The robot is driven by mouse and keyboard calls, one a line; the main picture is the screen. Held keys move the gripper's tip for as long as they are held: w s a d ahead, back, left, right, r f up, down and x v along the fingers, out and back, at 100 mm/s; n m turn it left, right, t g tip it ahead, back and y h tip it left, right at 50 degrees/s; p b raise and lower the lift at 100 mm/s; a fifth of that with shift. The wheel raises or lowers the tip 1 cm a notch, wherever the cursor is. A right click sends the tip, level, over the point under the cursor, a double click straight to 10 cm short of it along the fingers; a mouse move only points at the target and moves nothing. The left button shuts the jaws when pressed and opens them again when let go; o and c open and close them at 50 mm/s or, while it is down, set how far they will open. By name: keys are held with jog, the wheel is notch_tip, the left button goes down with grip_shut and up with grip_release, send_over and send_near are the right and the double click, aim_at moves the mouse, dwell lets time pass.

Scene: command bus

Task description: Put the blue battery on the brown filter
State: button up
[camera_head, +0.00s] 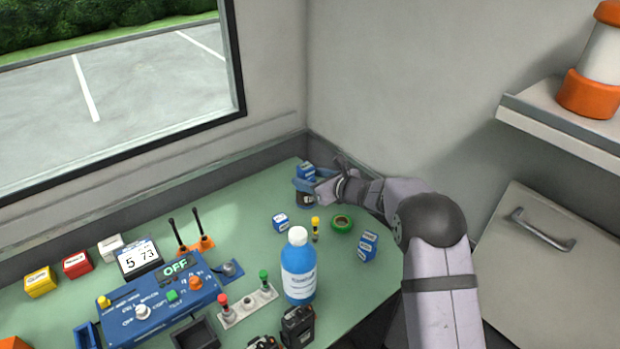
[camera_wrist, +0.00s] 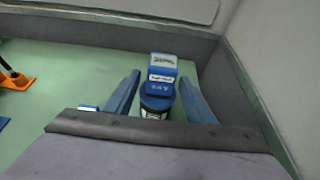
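A blue battery-like box (camera_head: 306,169) with a white label shows at the back corner of the bench; it also shows in the wrist view (camera_wrist: 162,68). A dark canister (camera_head: 306,199) with a pale label is directly below it, and in the wrist view it has a blue top (camera_wrist: 154,108). It may be the filter, but its brown colour is not clear. The box overlaps the canister's top and appears to rest on it, upright. My gripper (camera_wrist: 160,92) is open, with a blue finger on each side of the canister and visible gaps.
A blue control panel (camera_head: 150,305) is at the left. Walls close off the back corner.

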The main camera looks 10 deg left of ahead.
jog(key=shift+r, duration=0.15)
jog(key=b+v, duration=0.2)
jog(key=v, duration=1)
dwell(0.3)
jog(key=s+d+f+n+g+h, duration=0.1)
jog(key=s+f+n+g, duration=0.1)
jog(key=s+n, duration=0.2)
jog(key=s+d+f+n+g+h, duration=0.1)
jog(key=s+f+n+g, duration=0.1)
jog(key=s+n, duration=0.3)
jog(key=s+d+f+n+g+h, duration=0.1)
jog(key=s+f+n+g, duration=0.2)
jog(key=s, duration=0.8)
jog(key=shift+n, duration=1)
jog(key=s+d+f+n+g+h, duration=0.2)
jog(key=s+d+f+n+h, duration=0.2)
jog(key=s+d+n, duration=0.9)
jog(key=s+d+h, duration=0.1)
jog(key=s+h, duration=0.1)
jog(key=shift+s+g+h, duration=0.3)
jog(key=shift+f, duration=0.1)
